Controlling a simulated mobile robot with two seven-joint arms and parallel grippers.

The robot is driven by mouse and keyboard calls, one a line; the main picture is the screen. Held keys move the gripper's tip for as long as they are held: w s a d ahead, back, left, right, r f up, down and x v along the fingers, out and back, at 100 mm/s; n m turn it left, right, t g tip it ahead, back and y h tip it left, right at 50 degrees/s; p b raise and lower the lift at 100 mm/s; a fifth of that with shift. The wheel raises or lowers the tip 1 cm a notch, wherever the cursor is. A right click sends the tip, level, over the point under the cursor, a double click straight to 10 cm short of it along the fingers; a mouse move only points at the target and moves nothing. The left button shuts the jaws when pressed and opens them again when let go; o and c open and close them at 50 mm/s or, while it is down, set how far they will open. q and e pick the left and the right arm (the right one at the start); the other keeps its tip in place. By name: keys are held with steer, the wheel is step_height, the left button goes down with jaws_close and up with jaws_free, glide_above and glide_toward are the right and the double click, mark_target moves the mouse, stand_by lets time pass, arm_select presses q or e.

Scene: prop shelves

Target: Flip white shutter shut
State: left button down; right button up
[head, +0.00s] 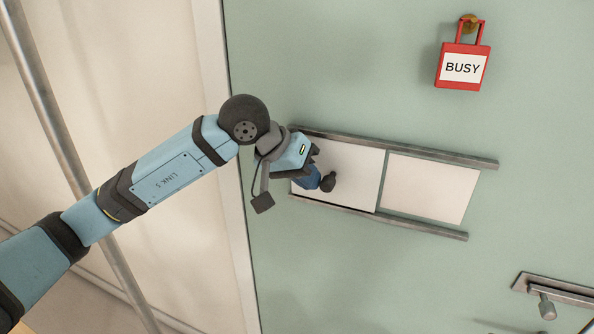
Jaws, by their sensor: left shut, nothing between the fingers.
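The white shutter (355,178) is a flat panel between two grey rails on a green door. It sits at the left part of the rails. To its right, between the same rails, is a pale rectangle (430,188) that looks like a window opening. My left gripper (328,183) is over the left part of the shutter, its dark tip shut with nothing in it. I cannot tell whether the tip touches the panel. The gripper and wrist hide the shutter's left edge. My right gripper is not in view.
The upper rail (440,156) and lower rail (420,226) stand out from the green door (330,70). A red padlock-shaped BUSY sign (462,68) hangs at the upper right. A metal latch (550,294) is at the lower right. The door face between them is clear.

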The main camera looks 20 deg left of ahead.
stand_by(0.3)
arm_select(q)
steer(key=b, duration=0.6)
glide_toward(361, 192)
steer(key=d+f, duration=0.1)
steer(key=d, duration=0.1)
steer(key=d+f, duration=0.1)
steer(key=f, duration=0.1)
steer(key=d+f, duration=0.1)
steer(key=d, duration=0.1)
steer(key=shift+s+d+f, duration=0.25)
steer(key=shift+d+f, duration=0.05)
steer(key=d, duration=0.2)
steer(key=d+b, duration=0.1)
steer(key=d, duration=0.2)
steer(key=d+b, duration=0.1)
steer(key=d, duration=0.1)
steer(key=shift+s+d+r, duration=0.15)
steer(key=shift+d+r, duration=0.15)
steer(key=shift+d, duration=0.05)
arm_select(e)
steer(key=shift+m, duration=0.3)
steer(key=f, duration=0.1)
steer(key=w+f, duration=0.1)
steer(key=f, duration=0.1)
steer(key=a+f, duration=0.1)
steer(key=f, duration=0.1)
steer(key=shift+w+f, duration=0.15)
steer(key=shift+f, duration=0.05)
